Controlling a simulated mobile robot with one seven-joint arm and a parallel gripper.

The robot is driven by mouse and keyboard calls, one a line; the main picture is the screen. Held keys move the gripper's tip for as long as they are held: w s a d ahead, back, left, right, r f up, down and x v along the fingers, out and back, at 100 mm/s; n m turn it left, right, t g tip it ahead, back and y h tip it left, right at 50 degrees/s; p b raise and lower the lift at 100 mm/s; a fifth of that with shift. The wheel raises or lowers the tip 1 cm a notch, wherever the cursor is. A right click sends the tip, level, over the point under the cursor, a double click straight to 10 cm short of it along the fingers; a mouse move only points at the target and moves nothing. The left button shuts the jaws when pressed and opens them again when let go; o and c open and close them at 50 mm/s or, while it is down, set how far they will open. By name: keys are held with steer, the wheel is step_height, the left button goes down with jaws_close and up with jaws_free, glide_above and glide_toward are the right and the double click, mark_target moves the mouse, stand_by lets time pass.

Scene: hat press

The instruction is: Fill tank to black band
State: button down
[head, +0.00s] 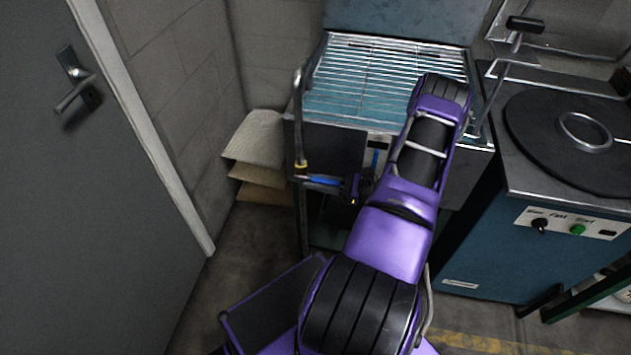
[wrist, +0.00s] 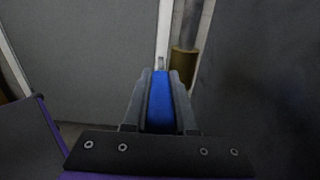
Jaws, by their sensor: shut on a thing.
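My gripper (head: 338,185) is shut on a blue lever handle (head: 324,181) at the front left of the steel unit. In the wrist view the blue handle (wrist: 160,105) lies lengthwise between the two fingers of my gripper (wrist: 161,82). A brass fitting (wrist: 183,62) on a grey pipe stands just beyond the fingertips. In the head view the pipe (head: 299,110) rises from the brass fitting and bends over at its top. A small vertical blue strip (head: 375,158) shows on the unit's front. I cannot make out a black band, and my arm hides part of the unit.
The steel unit has a wire rack top (head: 385,75). A teal machine (head: 530,245) with a round black plate stands at right. Stacked tan sacks or felts (head: 258,140) lie by the wall. A grey door (head: 75,190) is at left, with some bare floor before it.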

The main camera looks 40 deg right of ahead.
steer(key=r+g+h+p, duration=0.1)
steer(key=p, duration=0.2)
steer(key=shift+r+g, duration=0.4)
steer(key=shift+w+a+r+g+h+p, duration=0.1)
steer(key=shift+a+r+g+h+p, duration=0.05)
steer(key=shift+g+h+p, duration=0.85)
steer(key=c, duration=0.7)
jaws_free()
